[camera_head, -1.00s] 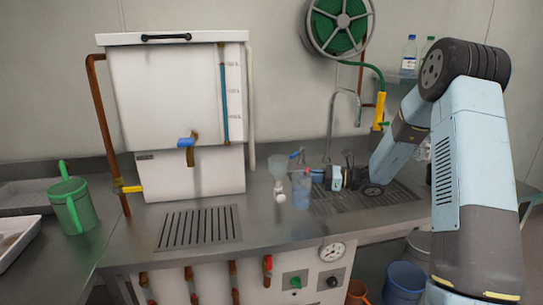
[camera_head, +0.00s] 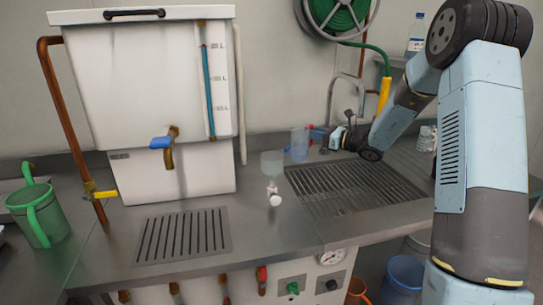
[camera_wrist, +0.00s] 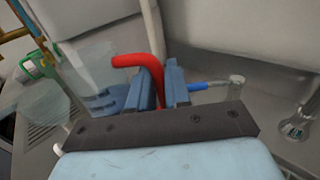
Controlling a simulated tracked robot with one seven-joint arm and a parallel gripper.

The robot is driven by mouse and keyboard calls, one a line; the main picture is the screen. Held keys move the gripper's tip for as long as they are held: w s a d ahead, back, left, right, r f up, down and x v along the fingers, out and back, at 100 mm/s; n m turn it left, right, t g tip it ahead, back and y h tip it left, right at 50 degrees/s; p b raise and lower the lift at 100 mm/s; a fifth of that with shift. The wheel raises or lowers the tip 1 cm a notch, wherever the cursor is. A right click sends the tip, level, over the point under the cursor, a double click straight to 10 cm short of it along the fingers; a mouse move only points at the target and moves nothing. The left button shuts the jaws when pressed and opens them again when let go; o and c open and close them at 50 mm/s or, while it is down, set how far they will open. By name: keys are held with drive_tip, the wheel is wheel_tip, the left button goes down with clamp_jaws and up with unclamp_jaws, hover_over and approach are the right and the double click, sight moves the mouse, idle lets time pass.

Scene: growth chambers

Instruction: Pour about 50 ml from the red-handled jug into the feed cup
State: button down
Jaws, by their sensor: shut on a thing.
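My gripper (camera_wrist: 158,85) is shut on the red handle (camera_wrist: 155,68) of a clear jug (camera_wrist: 93,75) in the wrist view. Bluish liquid shows low in the jug, which looks about upright. In the head view the jug (camera_head: 299,146) is at the left end of my gripper (camera_head: 318,138), behind and right of the feed cup. The feed cup (camera_head: 272,163) is a pale translucent vessel with a white valve below it, standing apart from the jug. In the wrist view the feed cup (camera_wrist: 42,105) is at the left, partly overlapping the jug in the picture.
A white tank (camera_head: 150,90) with a blue-handled tap stands left. A slotted drainboard (camera_head: 350,185) lies to the right, below a metal faucet. A green jug (camera_head: 38,215) is far left. In the wrist view a blue-handled clear vessel (camera_wrist: 236,86) stands right of the jaws.

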sight(302, 126)
drive_tip(key=shift+s+a, duration=0.1)
drive_tip(key=shift+a, duration=0.05)
drive_tip(key=shift+s+a+r+n+g+h+p, duration=0.2)
drive_tip(key=shift+s+a+r+n, duration=0.2)
drive_tip(key=shift+s+r+n, duration=0.45)
drive_tip(key=shift+s+a+r+n+g+h+p, duration=0.15)
drive_tip(key=shift+s+a+r+n, duration=0.35)
drive_tip(key=shift+n, duration=0.55)
drive_tip(key=s+a+r+n, duration=0.1)
drive_tip(key=s+a+n, duration=0.1)
drive_tip(key=n, duration=0.1)
drive_tip(key=shift+s+a+r+h, duration=0.15)
drive_tip(key=shift+s+r+h, duration=0.15)
drive_tip(key=shift+r+h, duration=0.1)
drive_tip(key=shift+s+a+r+n+h+p, duration=0.15)
drive_tip(key=shift+s+a+r+n+p, duration=0.15)
drive_tip(key=shift+r+n+p, duration=0.25)
drive_tip(key=shift+s+a+r+n+h+p, duration=0.15)
drive_tip(key=shift+s+r+n+p, duration=0.15)
drive_tip(key=shift+r+n, duration=0.4)
drive_tip(key=shift+s+a+r+n+p, duration=0.35)
drive_tip(key=shift+r+n, duration=0.15)
drive_tip(key=shift+n, duration=0.15)
drive_tip(key=shift+s+a+r+n+t+h, duration=0.15)
drive_tip(key=shift+s+r+n+t+h, duration=0.1)
drive_tip(key=shift+r+n+t, duration=0.15)
drive_tip(key=shift+s+a+r+p, duration=0.1)
drive_tip(key=shift+s+p, duration=0.05)
drive_tip(key=shift+p, duration=0.15)
